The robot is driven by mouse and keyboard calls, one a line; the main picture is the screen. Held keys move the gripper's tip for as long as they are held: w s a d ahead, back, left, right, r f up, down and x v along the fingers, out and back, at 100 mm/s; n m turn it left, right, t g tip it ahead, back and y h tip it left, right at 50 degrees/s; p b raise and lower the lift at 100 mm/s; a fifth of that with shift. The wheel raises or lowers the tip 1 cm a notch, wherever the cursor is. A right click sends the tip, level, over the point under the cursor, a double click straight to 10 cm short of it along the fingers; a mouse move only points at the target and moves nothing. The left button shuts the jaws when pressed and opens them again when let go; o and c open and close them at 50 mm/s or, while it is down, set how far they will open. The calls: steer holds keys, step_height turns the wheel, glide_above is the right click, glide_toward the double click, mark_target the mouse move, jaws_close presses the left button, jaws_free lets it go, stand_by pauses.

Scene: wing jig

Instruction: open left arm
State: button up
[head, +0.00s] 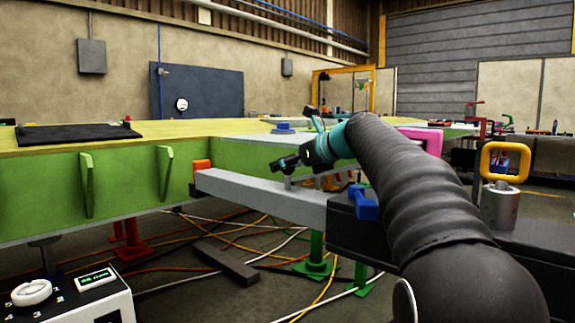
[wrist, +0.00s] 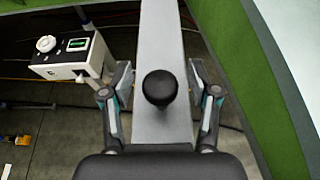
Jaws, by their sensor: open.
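A long grey arm (head: 255,193) with an orange block (head: 202,165) at its far left end runs level in front of the green-sided jig table. The grey arm also fills the middle of the wrist view (wrist: 160,40). A round black knob (wrist: 160,88) stands on it. My gripper (wrist: 160,78) is open, one finger on each side of the knob, with gaps between the fingers and the knob. In the head view my gripper (head: 308,152) is just above the grey arm, and the knob cannot be told clearly from it.
A blue block (head: 364,203) sits where the grey arm meets a dark base. A white control box (head: 70,298) stands front left and in the wrist view (wrist: 75,58). Green jig side panels (head: 90,185) stand behind. Cables and a dark bar (head: 225,265) lie on the floor.

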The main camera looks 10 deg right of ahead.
mark_target(293, 168)
jaws_close()
steer(key=shift+s, duration=0.1)
steer(key=shift+s+d, duration=0.55)
steer(key=shift+s, duration=0.15)
steer(key=shift+s+d, duration=0.5)
steer(key=shift+s, duration=0.2)
jaws_free()
steer(key=v, duration=1.2)
